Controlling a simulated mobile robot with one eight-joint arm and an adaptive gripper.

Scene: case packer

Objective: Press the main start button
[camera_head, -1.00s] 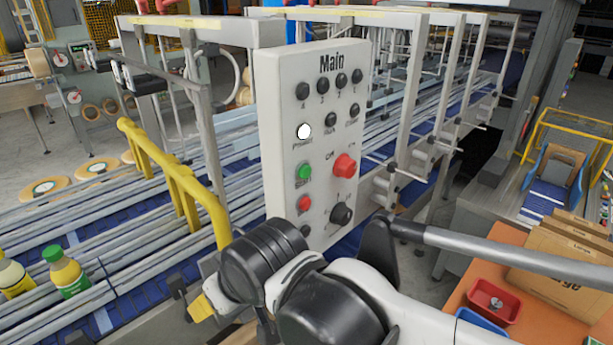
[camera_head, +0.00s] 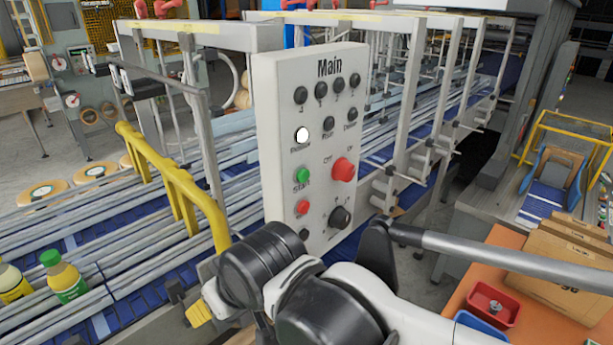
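The main control panel (camera_head: 284,100) is a white upright box headed "Main", in the middle of the head view. The green start button (camera_head: 303,175), labelled "Start", sits low on its left side. A white lamp or button (camera_head: 302,135) is above it and a red button (camera_head: 303,207) below it. A red rotary switch (camera_head: 343,169) and a black knob (camera_head: 340,216) are on the right side. Several black buttons are near the top. My arm crosses the lower middle, in front of the panel's bottom. My gripper cannot be made out.
Conveyor lanes with blue belts run behind the panel. A yellow rail (camera_head: 175,180) stands to its left. A green-capped bottle (camera_head: 63,276) is at the lower left. Cardboard boxes (camera_head: 570,255) and a red tray (camera_head: 492,304) lie on an orange surface at the lower right.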

